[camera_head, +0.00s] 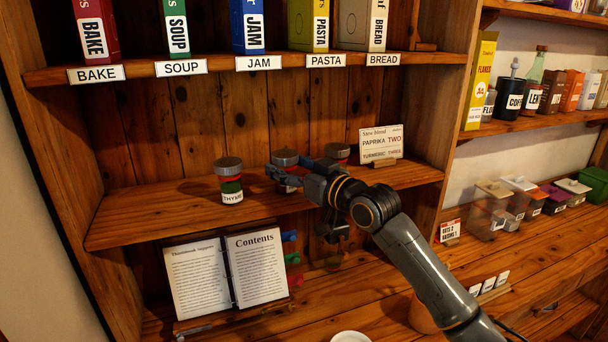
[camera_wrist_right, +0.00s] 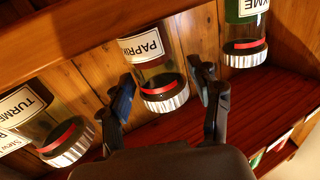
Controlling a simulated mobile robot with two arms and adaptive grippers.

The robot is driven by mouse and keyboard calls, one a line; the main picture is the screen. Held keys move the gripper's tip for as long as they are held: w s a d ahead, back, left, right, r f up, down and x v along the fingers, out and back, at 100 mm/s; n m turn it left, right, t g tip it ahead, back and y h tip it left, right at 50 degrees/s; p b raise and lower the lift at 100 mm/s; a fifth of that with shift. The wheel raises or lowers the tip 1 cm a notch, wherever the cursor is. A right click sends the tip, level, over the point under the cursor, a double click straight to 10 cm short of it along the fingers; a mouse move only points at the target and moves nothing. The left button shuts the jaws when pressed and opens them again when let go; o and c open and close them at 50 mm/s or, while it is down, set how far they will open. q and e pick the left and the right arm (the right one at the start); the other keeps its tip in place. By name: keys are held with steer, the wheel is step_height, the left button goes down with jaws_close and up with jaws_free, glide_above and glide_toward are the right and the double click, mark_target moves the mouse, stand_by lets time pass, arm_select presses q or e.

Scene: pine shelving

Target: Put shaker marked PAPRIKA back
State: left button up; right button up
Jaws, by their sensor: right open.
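The PAPRIKA shaker (camera_wrist_right: 152,66) has a clear body, a red band and a ridged grey lid. In the wrist view, which is upside down, it is between the two spread fingers of my right gripper (camera_wrist_right: 166,97), with small gaps at both sides of its lid. In the head view this shaker (camera_head: 285,159) stands on the middle shelf, partly hidden by my right gripper (camera_head: 287,177). The THYME shaker (camera_head: 229,181) is to its left. The TURMERIC shaker (camera_wrist_right: 45,120) is on its other side, partly hidden in the head view (camera_head: 337,152). My left gripper is out of view.
A Stew blend card (camera_head: 381,143) stands at the right end of the middle shelf (camera_head: 150,213). The shelf's left end is clear. Labelled boxes (camera_head: 250,27) line the shelf above. An open book (camera_head: 228,270) stands below. Containers (camera_head: 520,195) fill the right side.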

steer(key=b+v, duration=0.4)
steer(key=v, duration=0.7)
steer(key=shift+s+d, duration=0.25)
steer(key=shift+s, duration=0.05)
